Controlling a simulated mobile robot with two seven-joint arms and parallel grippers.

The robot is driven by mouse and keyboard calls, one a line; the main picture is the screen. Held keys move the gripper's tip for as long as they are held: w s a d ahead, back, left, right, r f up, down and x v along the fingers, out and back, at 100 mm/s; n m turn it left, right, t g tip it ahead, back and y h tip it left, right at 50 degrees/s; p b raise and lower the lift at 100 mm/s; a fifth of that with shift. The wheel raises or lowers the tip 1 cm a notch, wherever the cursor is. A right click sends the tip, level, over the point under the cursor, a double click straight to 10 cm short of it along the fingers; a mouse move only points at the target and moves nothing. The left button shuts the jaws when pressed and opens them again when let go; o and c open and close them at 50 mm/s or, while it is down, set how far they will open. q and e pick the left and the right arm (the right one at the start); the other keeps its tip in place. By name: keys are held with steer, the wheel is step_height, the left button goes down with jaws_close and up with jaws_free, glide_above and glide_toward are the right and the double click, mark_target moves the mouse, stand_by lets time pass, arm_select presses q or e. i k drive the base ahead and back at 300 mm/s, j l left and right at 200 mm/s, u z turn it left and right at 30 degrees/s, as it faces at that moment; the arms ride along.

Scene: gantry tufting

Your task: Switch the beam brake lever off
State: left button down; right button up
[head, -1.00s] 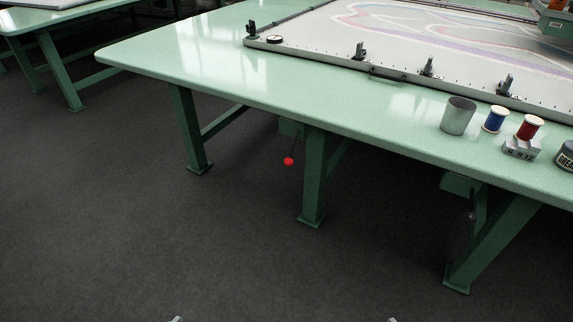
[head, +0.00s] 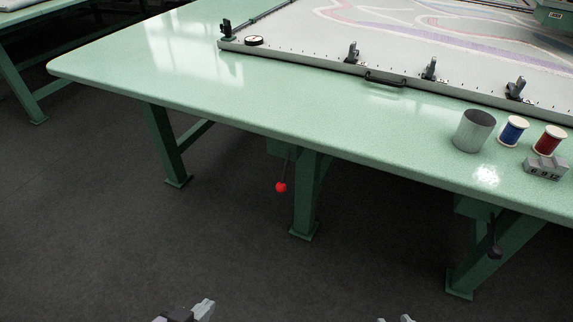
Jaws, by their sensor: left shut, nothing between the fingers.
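A lever with a red ball knob (head: 281,187) hangs below the near edge of the green table, beside a table leg. Its thin rod rises to a green box (head: 281,147) under the tabletop. A second lever with a dark knob (head: 495,252) hangs under the table farther right. I see no label telling which is the beam brake lever. My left gripper (head: 204,309) shows at the bottom edge, shut and empty, well short of both levers. My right gripper (head: 397,318) is only a sliver at the bottom edge; its jaws are mostly cut off.
The green table (head: 300,110) carries a tufting frame (head: 310,62) with clamps, a grey cup (head: 474,131), a blue spool (head: 513,130), a red spool (head: 549,140) and a numbered block (head: 545,168). Table legs (head: 306,195) stand near the levers. The dark floor in front is clear.

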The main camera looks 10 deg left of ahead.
mark_target(281, 187)
steer(key=i+j+z, duration=0.5)
steer(key=j, duration=0.15)
steer(key=i+j+z, duration=0.5)
steer(key=j+z, duration=0.2)
